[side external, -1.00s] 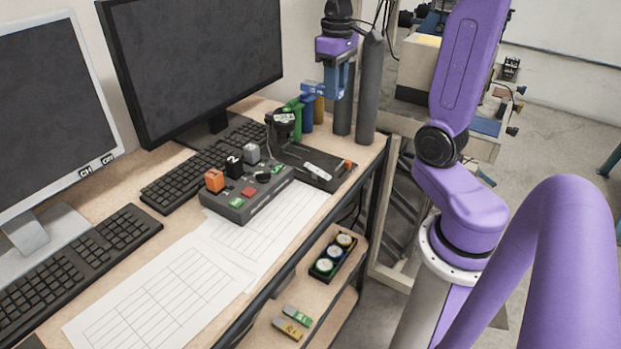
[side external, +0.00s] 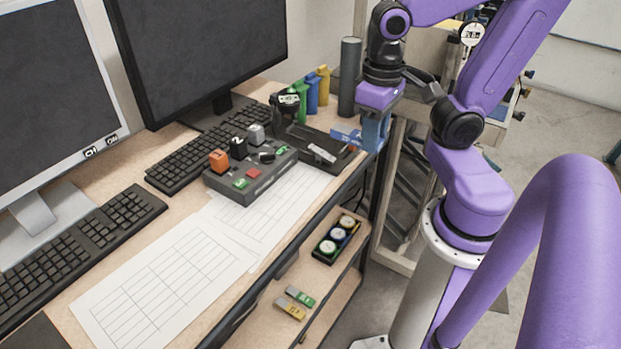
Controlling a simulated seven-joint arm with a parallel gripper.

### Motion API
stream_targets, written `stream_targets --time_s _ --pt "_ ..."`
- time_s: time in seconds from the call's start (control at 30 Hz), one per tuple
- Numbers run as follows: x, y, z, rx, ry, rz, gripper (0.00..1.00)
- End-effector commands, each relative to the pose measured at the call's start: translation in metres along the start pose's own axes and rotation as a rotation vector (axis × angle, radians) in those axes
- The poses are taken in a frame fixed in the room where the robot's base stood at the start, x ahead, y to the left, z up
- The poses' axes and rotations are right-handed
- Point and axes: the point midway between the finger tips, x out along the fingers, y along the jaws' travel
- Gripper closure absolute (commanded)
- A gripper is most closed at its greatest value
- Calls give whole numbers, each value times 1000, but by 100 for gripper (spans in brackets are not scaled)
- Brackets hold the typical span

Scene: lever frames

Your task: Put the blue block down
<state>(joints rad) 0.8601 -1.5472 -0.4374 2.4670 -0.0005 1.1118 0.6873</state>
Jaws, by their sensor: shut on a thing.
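My gripper (side external: 371,143) points down at the desk's right edge and is shut on the block, which sticks out to the left of the fingers. The fingers hide the block's right part. I cannot tell whether the block touches the desk top or hangs just above it.
Green, blue and yellow bottles (side external: 311,94) and a dark grey cylinder (side external: 349,78) stand behind the block. A control box with coloured buttons (side external: 251,176) is to the left. Paper sheets (side external: 170,285) lie in front. A lower shelf (side external: 330,285) holds small items.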

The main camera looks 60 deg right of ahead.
Motion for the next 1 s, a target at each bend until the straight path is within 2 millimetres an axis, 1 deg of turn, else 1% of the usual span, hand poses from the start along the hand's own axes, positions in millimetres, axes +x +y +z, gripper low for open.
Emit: stream_targets --time_s 0.03,0.2,0.3,0.4,0.57,1.0 --pt "3 -1 8 -7 0 0 100" --pt "10 -2 27 -3 1 -1 100" --pt "13 -2 32 -1 1 -1 100" --pt "15 -2 33 1 0 0 100" --pt "21 -1 21 5 -2 2 100" --pt "42 -1 -27 3 -2 1 100"
